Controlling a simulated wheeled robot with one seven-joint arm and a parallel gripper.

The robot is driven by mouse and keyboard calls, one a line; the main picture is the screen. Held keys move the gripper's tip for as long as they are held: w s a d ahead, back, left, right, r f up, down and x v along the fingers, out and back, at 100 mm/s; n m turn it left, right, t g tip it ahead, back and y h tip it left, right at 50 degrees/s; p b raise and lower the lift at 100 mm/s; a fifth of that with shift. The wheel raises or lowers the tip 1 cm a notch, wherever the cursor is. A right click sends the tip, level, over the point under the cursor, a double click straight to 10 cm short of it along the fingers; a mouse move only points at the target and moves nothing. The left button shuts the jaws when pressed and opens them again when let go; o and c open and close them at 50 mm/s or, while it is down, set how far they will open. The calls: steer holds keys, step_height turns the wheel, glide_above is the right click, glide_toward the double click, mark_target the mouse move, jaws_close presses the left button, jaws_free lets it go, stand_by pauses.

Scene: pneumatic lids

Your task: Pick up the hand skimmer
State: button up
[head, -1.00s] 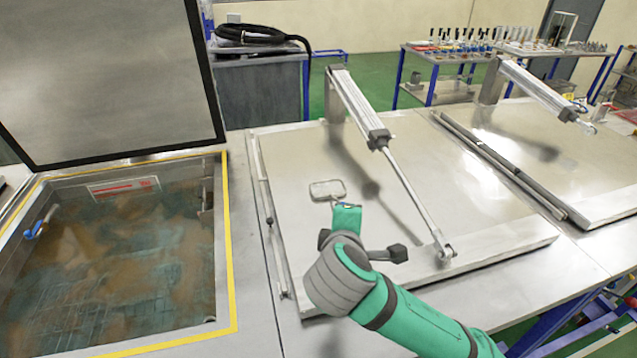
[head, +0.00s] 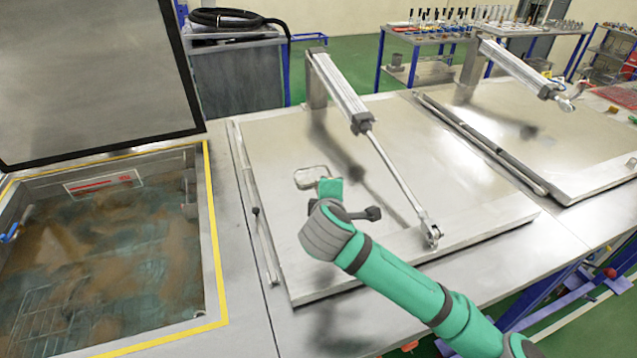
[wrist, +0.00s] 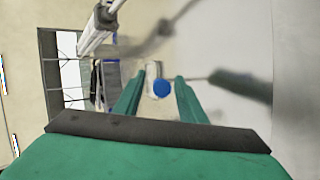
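The hand skimmer (head: 303,182) lies on the closed steel lid in the middle, its pale oval head showing just beyond my gripper (head: 329,188) in the head view. In the wrist view, my gripper's two green fingers (wrist: 160,78) stand apart. The skimmer's round blue end (wrist: 161,89) shows in the gap between them, with its pale head behind. I see no contact with either finger. My gripper hides most of the skimmer's handle in the head view.
The closed lid (head: 262,150) carries a pneumatic cylinder (head: 340,85) whose rod slants down close right of my arm. An open tank of murky water (head: 110,250) is at left, its raised lid (head: 90,75) behind. A second closed lid (head: 560,150) is at right.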

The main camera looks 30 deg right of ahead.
steer(key=shift+w+d+f, duration=0.2)
steer(key=shift+w, duration=0.15)
jaws_close()
steer(key=shift+w, duration=0.1)
